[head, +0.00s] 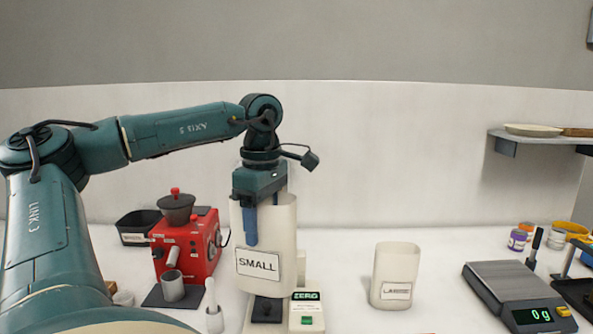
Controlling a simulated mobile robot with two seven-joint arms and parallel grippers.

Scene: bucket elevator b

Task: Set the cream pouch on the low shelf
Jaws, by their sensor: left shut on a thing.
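My left gripper (250,240) points down at the rim of a tall cream container labelled SMALL (275,222). No separate cream pouch can be made out. A grey wall shelf (505,140) is at the upper right, bearing a pale pan; I cannot tell whether it is the low shelf. My right gripper is not in view.
A cream cup labelled LARGE (396,262) stands right of the held container. A scale (508,282) reading 0 g is at the right, near small jars (517,240). A red grinder (186,246) and black bin (138,223) stand left. Counter between cup and scale is clear.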

